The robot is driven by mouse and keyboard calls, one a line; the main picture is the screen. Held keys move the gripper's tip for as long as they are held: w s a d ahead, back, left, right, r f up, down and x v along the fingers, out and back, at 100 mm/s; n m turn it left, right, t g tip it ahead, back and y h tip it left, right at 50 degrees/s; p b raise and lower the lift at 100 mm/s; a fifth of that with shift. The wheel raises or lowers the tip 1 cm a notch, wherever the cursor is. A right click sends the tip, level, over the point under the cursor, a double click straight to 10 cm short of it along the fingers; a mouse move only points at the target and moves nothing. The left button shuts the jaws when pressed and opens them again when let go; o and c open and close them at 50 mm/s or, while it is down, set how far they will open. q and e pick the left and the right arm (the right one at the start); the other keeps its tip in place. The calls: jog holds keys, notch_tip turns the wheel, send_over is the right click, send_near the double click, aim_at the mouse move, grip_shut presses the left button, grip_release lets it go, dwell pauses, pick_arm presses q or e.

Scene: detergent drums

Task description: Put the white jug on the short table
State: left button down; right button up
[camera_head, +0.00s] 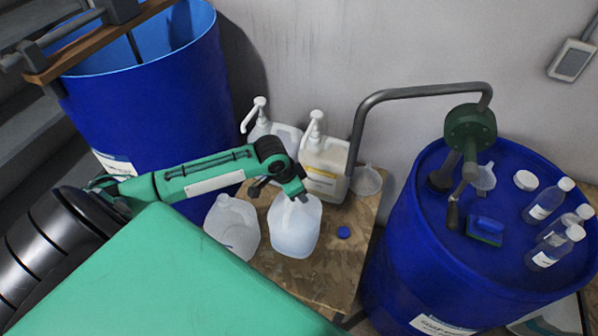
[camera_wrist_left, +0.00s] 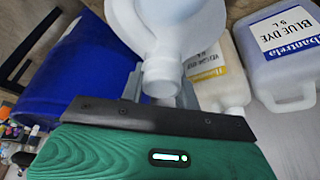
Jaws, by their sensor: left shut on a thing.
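A white jug (camera_head: 295,232) is at the middle of the wooden-topped short table (camera_head: 325,285) in the head view. My left gripper (camera_head: 292,192) is at its top and shut on it. In the left wrist view the jug's neck (camera_wrist_left: 162,78) is between the fingers of my left gripper (camera_wrist_left: 160,90). I cannot tell whether the jug's base touches the table. A clearer, translucent jug (camera_head: 232,230) is just left of it. My right gripper is not in view.
Two pump-top containers (camera_head: 325,165) (camera_head: 275,130) stand behind the jug. A blue cap (camera_head: 343,232) and a funnel (camera_head: 367,180) lie to its right. A blue drum (camera_head: 410,240) with a hand pump and bottles is at right; an open drum (camera_head: 150,105) is at left.

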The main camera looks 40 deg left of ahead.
aim_at(299, 202)
pick_arm(q)
jog(key=shift+f+p, duration=0.4)
jog(key=shift+f, duration=2)
jog(key=c, duration=1)
grip_release()
jog(key=shift+f, duration=0.15)
jog(key=shift+c, duration=0.2)
jog(key=b+v, duration=0.2)
jog(key=v, duration=1)
jog(key=shift+d, duration=0.1)
